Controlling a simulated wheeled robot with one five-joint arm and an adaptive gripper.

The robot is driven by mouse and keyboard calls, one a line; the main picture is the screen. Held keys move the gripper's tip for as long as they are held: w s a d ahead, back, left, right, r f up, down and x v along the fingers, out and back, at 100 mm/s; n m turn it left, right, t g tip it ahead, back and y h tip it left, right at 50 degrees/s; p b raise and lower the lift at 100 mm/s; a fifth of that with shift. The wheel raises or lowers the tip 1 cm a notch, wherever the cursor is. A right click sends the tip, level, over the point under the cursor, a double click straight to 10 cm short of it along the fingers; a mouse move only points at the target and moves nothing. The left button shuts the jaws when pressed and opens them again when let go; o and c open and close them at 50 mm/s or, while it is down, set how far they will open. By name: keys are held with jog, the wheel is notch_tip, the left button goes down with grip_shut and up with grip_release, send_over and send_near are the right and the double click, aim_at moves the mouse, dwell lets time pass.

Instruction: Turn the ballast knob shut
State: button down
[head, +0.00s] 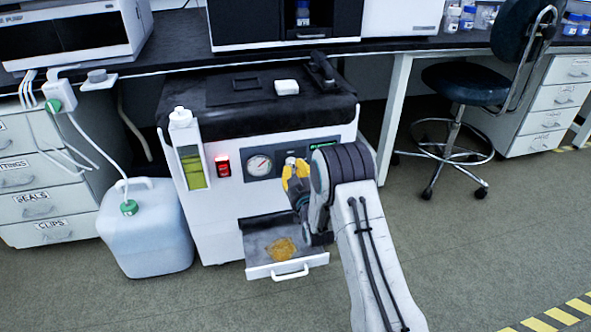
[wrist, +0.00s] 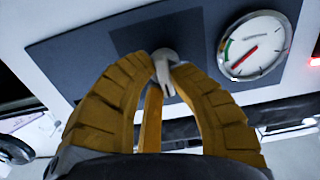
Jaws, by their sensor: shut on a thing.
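The ballast knob is a small light-grey knob on the dark front panel of the white pump unit (head: 215,225). In the wrist view the knob (wrist: 165,68) sits between the tips of my yellow-fingered gripper (wrist: 162,72), which is shut on it. In the head view my gripper (head: 296,170) is at the panel, right of the round gauge, and the knob (head: 291,160) shows just above the fingers. The fingers and my arm hide part of the panel. I cannot tell the knob's turned position for sure.
The pressure gauge (head: 260,165) is left of my gripper, with a lit red switch (head: 223,167) beyond it. Below, an open drip tray (head: 287,268) with an amber stain sticks out. A white jug (head: 147,235) stands at left. Floor at right is clear before the stool (head: 470,85).

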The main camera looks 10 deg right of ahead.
jog(key=shift+a, duration=0.15)
jog(key=c, duration=1.1)
grip_release()
jog(key=shift+s, duration=0.4)
jog(key=s, duration=1.1)
jog(key=shift+r, duration=0.1)
